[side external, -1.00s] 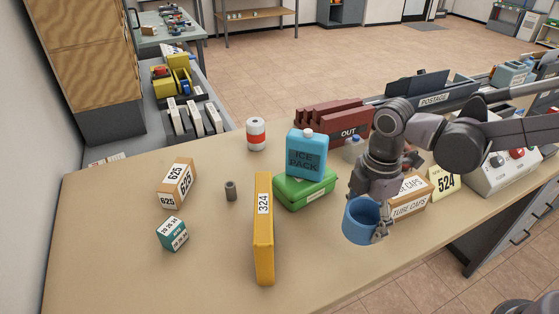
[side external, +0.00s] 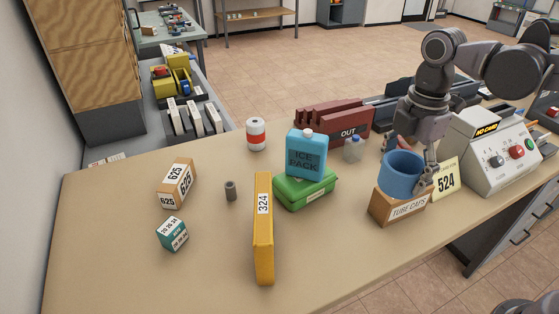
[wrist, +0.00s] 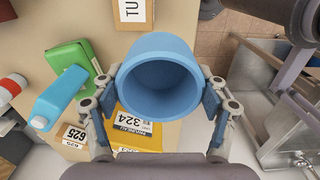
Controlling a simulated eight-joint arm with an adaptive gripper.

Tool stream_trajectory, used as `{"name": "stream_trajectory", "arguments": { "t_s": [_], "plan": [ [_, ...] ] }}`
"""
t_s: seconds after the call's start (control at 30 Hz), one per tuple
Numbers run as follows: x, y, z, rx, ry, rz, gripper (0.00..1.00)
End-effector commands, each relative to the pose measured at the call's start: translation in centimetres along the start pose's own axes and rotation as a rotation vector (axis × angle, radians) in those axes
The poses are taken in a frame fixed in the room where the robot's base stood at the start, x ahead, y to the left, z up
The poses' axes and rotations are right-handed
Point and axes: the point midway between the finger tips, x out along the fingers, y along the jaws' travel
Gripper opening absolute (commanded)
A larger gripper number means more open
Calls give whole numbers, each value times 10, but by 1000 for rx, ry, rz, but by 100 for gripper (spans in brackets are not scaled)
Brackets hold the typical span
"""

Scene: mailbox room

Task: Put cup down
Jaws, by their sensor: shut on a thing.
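The blue cup (side external: 402,176) is upright, with its open mouth facing up. My gripper (side external: 424,182) is shut on the cup by its sides. In the wrist view the cup (wrist: 158,78) sits between the two fingers of my gripper (wrist: 158,104), and its inside looks empty. In the side view the cup overlaps the top of the brown tube caps box (side external: 398,210). I cannot tell whether the cup touches the box or hangs above the table in front of it.
A yellow box marked 324 (side external: 264,240), a green case (side external: 305,192) and a blue ice pack (side external: 306,155) stand to the left. A yellow 524 card (side external: 446,182) and a grey control box (side external: 490,155) are at right. The table's front middle (side external: 330,250) is clear.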

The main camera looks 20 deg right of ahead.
Motion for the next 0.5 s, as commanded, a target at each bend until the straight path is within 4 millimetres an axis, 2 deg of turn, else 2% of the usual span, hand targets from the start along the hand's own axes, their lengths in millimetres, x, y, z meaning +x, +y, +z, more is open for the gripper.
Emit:
{"name": "stream_trajectory", "arguments": {
  "t_s": [0.27,0.37,0.5],
  "plan": [
    [-16,36,-56,-208,1,2,52],
    [-21,48,-86,-307,1,2,52],
    [-27,64,-138,-470,1,2,52]
  ]
}}
